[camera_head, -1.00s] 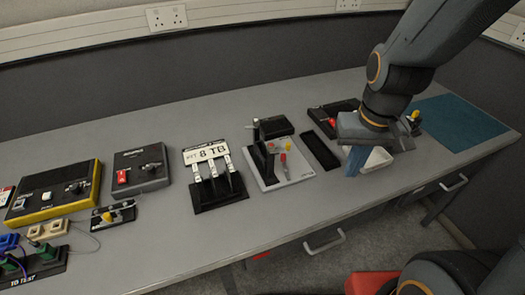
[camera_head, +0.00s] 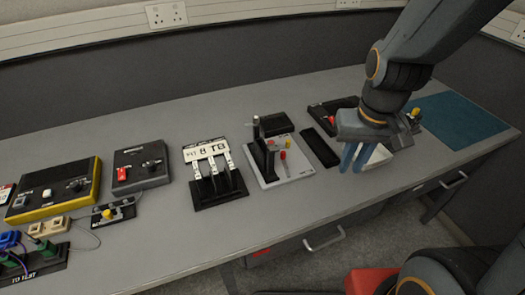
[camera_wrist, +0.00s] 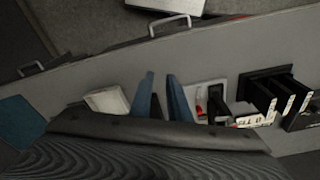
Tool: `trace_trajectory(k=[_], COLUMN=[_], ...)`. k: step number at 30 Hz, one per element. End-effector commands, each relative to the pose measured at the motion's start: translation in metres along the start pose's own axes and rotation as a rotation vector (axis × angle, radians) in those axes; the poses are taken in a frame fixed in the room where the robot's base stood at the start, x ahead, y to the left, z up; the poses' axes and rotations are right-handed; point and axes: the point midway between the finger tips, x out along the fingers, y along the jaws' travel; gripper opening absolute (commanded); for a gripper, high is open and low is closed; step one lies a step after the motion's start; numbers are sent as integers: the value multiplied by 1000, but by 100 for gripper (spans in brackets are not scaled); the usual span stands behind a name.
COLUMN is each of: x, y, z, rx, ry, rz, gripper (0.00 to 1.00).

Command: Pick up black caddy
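The black caddy, which I take to be the narrow dark tray (camera_head: 320,147), lies flat on the grey bench, right of the light grey tool board. My gripper (camera_head: 352,170) is above the bench, to the right of the tray and in front of a white tray. Its two blue fingers are apart, with a gap between them. In the wrist view the gripper (camera_wrist: 160,77) also shows open, with a dark thing (camera_wrist: 157,108) partly visible between the fingers. I cannot tell how high the fingertips are above the bench.
A white tray (camera_head: 379,157) sits right beside the fingers, partly hidden. The light grey board (camera_head: 290,170) with red and yellow items and a black upright stands to the left. A black stand with a sign (camera_head: 218,188) is farther left. A teal mat (camera_head: 460,120) lies at the right end.

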Motion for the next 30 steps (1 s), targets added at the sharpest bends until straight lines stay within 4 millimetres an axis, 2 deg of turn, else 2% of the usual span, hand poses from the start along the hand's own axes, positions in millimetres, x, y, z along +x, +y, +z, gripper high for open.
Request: trace_trajectory(k=[1, 3, 5, 9, 12, 15, 18, 21, 26, 30], x=[1, 5, 9, 27, 40, 50, 53, 52, 57, 70], y=[-5, -16, -31, -81, -116, -147, -177, -192, -199, -200], z=[-6, -20, -38, -88, -117, -136, -136, -126, -121, -124], rx=[-12, -38, -73, -175, -238, -290, -340, -369, -380, -379], ry=[7, 28, 57, 151, 214, 265, 285, 278, 272, 271], rz=[-4, -13, -24, -54, -68, -77, -87, -94, -96, -96], gripper=[25, 33, 33, 33, 33, 33, 33, 33, 33, 33])
